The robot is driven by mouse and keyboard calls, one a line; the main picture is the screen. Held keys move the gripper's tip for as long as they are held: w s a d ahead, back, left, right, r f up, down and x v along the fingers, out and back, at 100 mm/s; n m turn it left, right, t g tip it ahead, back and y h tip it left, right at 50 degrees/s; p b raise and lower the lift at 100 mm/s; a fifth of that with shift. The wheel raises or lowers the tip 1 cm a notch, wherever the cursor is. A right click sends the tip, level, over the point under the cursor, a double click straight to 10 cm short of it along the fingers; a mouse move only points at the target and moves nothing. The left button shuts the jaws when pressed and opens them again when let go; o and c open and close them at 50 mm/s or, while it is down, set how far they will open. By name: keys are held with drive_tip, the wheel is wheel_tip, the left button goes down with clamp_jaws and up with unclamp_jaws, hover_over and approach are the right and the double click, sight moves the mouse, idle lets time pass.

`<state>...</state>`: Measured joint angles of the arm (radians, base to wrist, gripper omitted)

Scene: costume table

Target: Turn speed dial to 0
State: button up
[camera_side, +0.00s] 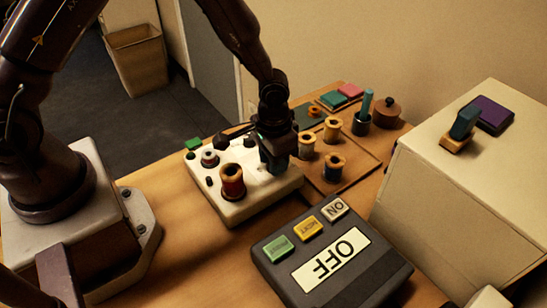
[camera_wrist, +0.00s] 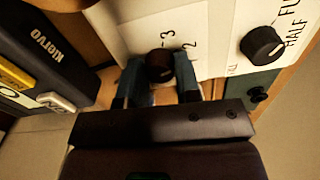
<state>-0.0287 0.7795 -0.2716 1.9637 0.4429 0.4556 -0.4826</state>
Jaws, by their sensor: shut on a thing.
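The speed dial (camera_wrist: 159,66) is a small round black knob on a white panel (camera_wrist: 215,30), with the numbers 3 and 2 printed near it. My gripper (camera_side: 273,160) reaches down onto the right part of the white panel (camera_side: 240,205) in the side view. In the wrist view its two blue fingers stand on either side of the dial, and it is shut on it. The gripper hides the dial in the side view. I cannot read the dial's setting, and no 0 mark shows.
A second black knob (camera_wrist: 262,43) marked HALF sits on the same panel. Thread spools, including a red one (camera_side: 232,181), stand on and beside the panel. A dark box (camera_side: 375,275) with an OFF display and coloured buttons is in front. A beige box (camera_side: 465,190) stands at right.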

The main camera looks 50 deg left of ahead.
drive_tip(key=m, duration=0.4)
drive_tip(key=shift+m, duration=0.3)
drive_tip(key=m, duration=0.3)
drive_tip(key=shift+m, duration=0.4)
drive_tip(key=m, duration=0.4)
drive_tip(key=shift+m, duration=2.2)
drive_tip(key=o, duration=0.9)
drive_tip(key=shift+r, duration=0.1)
wheel_tip(320, 180, up, 13)
drive_tip(key=shift+f, duration=0.1)
